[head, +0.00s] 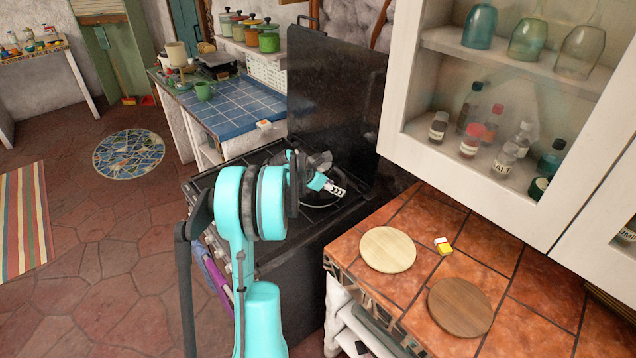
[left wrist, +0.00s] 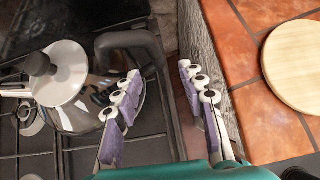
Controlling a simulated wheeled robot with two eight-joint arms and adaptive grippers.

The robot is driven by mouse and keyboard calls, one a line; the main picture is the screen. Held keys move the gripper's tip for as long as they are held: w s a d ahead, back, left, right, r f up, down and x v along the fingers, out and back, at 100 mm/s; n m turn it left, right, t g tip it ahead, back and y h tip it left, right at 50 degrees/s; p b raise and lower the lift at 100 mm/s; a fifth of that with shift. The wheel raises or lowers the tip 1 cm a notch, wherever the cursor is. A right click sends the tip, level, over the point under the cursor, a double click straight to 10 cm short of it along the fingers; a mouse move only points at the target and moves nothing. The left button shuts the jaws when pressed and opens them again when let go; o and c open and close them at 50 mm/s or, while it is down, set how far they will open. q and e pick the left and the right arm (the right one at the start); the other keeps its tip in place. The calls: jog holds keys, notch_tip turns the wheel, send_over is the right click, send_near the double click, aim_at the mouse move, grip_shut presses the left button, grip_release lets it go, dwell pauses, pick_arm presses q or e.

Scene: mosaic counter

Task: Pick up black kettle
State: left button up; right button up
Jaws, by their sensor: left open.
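The kettle stands on the black stove (head: 268,158). In the left wrist view the kettle (left wrist: 68,80) has a shiny grey lid and body, a black knob and a thick black handle (left wrist: 128,40). In the head view the kettle (head: 320,160) is mostly hidden behind my left arm and gripper. My left gripper (head: 326,184) is over the stove beside the kettle. My right gripper is not in view.
A tiled counter (head: 412,210) adjoins the stove on the right, with a pale round board (head: 388,249), a brown round board (head: 460,307) and a small yellow-red box (head: 443,246). A white wall cabinet (head: 396,100) hangs above it. A tall black panel (head: 338,95) rises behind the stove.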

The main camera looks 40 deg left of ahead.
pick_arm(q)
jog(key=b+x, duration=0.1)
jog(key=x, duration=0.2)
jog(key=b+x, duration=0.1)
jog(key=x, duration=0.3)
jog(key=shift+w+a+r, duration=0.1)
jog(key=shift+w+r, duration=0.1)
jog(key=shift+w, duration=0.1)
jog(key=shift+r, duration=0.1)
jog(key=shift+s, duration=0.1)
grip_shut()
